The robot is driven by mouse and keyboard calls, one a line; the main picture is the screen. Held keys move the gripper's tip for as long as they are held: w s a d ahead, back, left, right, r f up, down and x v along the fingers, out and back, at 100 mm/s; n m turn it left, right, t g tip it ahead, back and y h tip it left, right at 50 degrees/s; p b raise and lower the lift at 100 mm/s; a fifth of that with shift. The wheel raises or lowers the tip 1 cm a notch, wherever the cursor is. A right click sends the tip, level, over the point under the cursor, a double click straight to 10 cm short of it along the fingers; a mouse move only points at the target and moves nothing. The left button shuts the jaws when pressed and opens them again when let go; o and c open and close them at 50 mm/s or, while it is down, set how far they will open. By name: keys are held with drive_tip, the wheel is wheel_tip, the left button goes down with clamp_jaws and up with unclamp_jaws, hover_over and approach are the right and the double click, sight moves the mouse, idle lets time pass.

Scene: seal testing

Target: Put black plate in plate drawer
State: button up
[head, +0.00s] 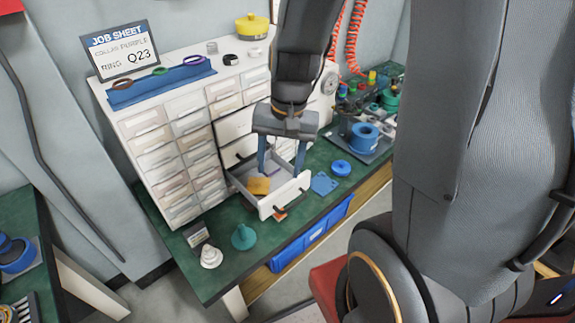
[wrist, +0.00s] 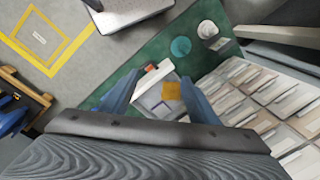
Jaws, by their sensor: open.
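The open drawer (head: 287,196) sticks out from the lower part of the white cabinet, over the green bench. A flat orange-yellow plate (head: 259,186) lies inside it and also shows in the wrist view (wrist: 171,91). The drawer's pale front (wrist: 149,78) and grey interior show between my fingers in the wrist view. I cannot make out a black plate in either view. My gripper (head: 281,174) points down over the open drawer with its two blue fingers apart, one towards each side. Nothing is seen held between them.
A blue plate (head: 323,183) and a blue ring (head: 341,167) lie on the bench right of the drawer. A teal funnel-shaped piece (head: 243,237) and a white stepped cone (head: 210,256) stand at the front left. Blue bins (head: 311,237) hang below the bench edge.

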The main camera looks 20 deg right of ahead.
drive_tip(key=s+n, duration=0.1)
drive_tip(key=n, duration=0.1)
drive_tip(key=s+r+n, duration=0.1)
drive_tip(key=n, duration=0.1)
drive_tip(key=s+r+n+h, duration=0.1)
drive_tip(key=n, duration=0.1)
drive_tip(key=shift+s+d+r, duration=0.1)
drive_tip(key=shift+s+d, duration=0.2)
drive_tip(key=shift+s, duration=0.1)
idle(0.8)
